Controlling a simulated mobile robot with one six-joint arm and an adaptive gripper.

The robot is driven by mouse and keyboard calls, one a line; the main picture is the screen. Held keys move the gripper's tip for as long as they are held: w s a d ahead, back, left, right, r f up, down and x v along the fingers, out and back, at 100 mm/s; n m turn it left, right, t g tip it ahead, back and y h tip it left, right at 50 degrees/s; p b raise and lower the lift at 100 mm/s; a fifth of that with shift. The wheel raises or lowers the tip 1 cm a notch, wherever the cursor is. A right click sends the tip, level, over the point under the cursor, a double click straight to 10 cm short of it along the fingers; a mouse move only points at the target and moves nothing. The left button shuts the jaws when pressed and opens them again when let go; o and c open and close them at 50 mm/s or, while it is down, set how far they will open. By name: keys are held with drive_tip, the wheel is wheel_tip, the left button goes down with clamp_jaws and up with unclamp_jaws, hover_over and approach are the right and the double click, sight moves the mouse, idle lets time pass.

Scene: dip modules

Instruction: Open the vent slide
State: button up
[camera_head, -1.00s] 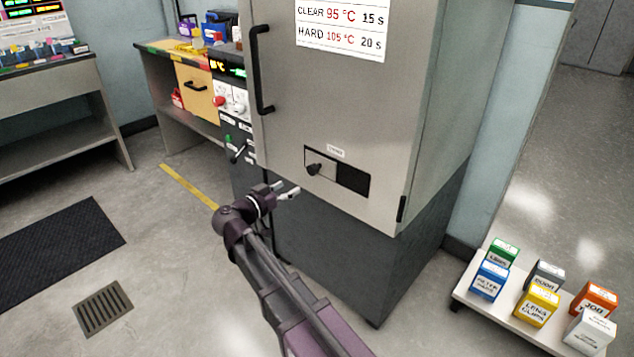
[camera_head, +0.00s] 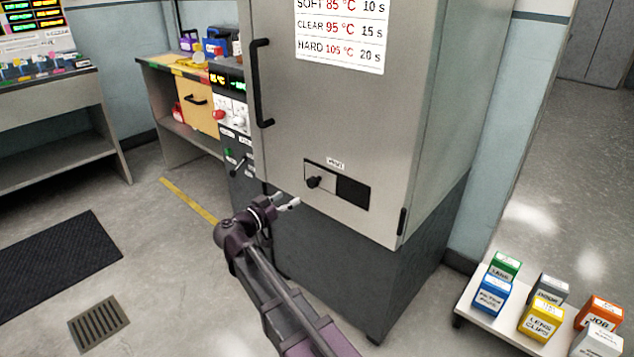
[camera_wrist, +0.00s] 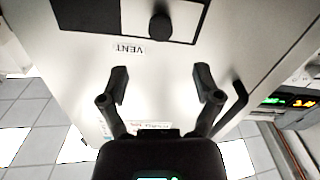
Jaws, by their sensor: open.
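The vent slide (camera_head: 325,178) is a light plate with a dark round knob (camera_head: 313,182), low on the grey cabinet door. It covers the left part of a framed slot in the head view, and the right part is a dark opening (camera_head: 352,191). In the wrist view the picture is turned: the knob (camera_wrist: 160,26) and plate (camera_wrist: 185,20) are at the top, above the upside-down VENT label (camera_wrist: 125,49). My gripper (camera_head: 285,204) is open and empty, below and left of the slide in the head view. Its spread fingers (camera_wrist: 161,84) are apart from the knob.
The grey cabinet door (camera_head: 290,120) has a long black handle (camera_head: 262,85) at its left. A control panel with a lever (camera_head: 238,165) stands left of it. A low shelf (camera_head: 480,317) with several boxes is at the right. Floor to the left is mostly clear.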

sight(311, 184)
drive_tip(key=x, duration=1.1)
drive_tip(key=shift+w+d, duration=0.2)
drive_tip(key=shift+d, duration=0.05)
